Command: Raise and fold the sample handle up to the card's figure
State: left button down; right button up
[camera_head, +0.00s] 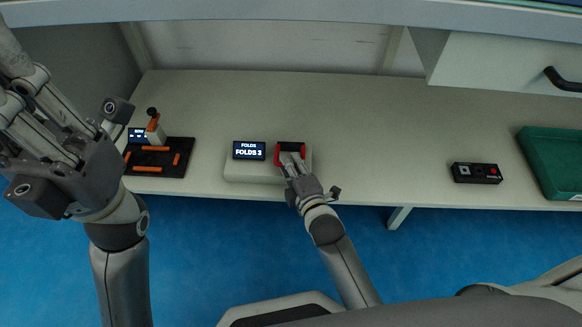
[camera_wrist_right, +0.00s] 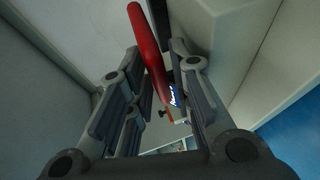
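A white unit (camera_head: 240,173) on the bench carries a red handle (camera_head: 278,158) at its right end. A small dark display (camera_head: 249,150) on it reads "FOLDS" and a figure that looks like 3. My right gripper (camera_head: 292,160) is at the red handle. In the right wrist view the red bar (camera_wrist_right: 150,55) runs between the two spread fingers, nearer the right one; firm contact does not show. My left gripper is large at the upper left, over the bench's left end, its fingers pointing up-left; its tips are unclear.
A black tray (camera_head: 140,186) with orange strips, an upright orange-and-white lever (camera_head: 154,130) and a small display stands at the left. The bench between is clear.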

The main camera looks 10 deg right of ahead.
jog(key=shift+w, duration=0.35)
jog(key=shift+c, duration=0.4)
grip_shut()
